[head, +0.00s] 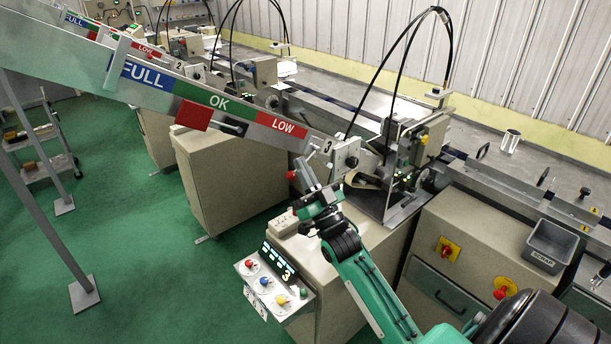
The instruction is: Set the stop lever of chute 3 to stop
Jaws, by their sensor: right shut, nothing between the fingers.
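Chute 3 is the grey sloping chute (150,92) with blue FULL, green OK and red LOW bands; a small plate with a 3 (328,146) sits at its lower end. A red knob (292,175), apparently that of the stop lever, shows just below this end. My right gripper (306,168) is shut and empty, pointing up right beside the red knob. I cannot tell whether they touch. The lever's shaft is mostly hidden or too small to make out, so its setting is unclear. My left gripper is not in view.
A wrapping machine (407,155) stands right behind my right gripper. A control panel (273,286) with coloured knobs and a lit display is below. A grey scrap bin (553,246) sits on the right cabinet. The green floor at left is mostly free.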

